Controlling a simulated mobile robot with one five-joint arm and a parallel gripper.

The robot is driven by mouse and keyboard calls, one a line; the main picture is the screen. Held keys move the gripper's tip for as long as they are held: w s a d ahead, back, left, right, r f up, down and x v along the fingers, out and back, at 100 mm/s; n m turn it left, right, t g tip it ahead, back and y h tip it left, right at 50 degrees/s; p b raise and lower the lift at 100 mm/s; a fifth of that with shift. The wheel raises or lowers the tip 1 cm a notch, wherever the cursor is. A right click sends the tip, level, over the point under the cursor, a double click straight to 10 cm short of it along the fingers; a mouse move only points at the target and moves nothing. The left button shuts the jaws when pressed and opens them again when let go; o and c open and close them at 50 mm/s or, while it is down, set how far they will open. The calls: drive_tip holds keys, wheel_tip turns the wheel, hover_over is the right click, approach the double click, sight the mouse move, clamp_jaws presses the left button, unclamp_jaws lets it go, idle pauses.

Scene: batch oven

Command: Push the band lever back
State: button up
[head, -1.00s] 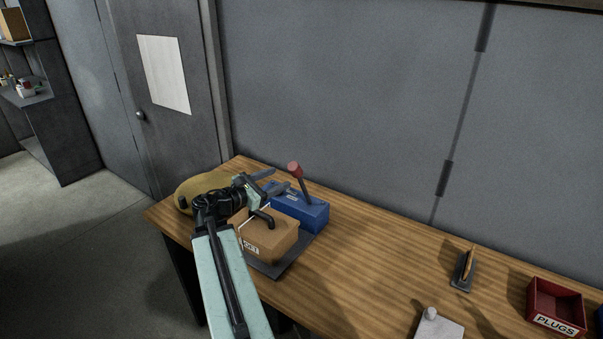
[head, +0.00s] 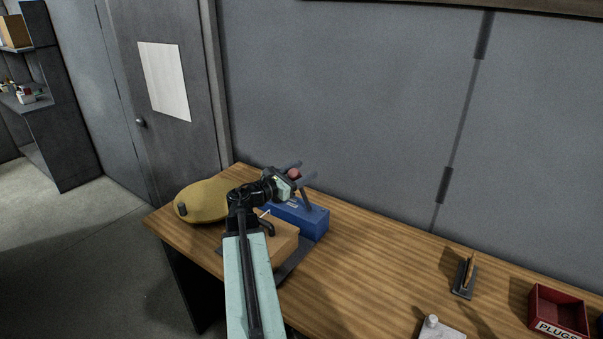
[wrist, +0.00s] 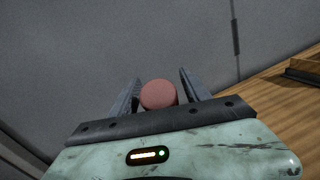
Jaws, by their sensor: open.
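The band lever's red knob (head: 294,174) tops a dark shaft (head: 306,195) that rises from a blue box (head: 308,219) on the bench. My gripper (head: 297,170) is open, with its fingers at the height of the knob. In the wrist view the red knob (wrist: 158,95) shows between the two open fingers of my gripper (wrist: 160,88), with gaps at both sides. I cannot tell whether the gripper touches the knob. My arm partly hides the cardboard box (head: 278,240) in front of the blue box.
A mustard-coloured rounded object (head: 207,201) lies at the bench's left end. The grey wall rises behind.

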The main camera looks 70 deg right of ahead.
clamp_jaws()
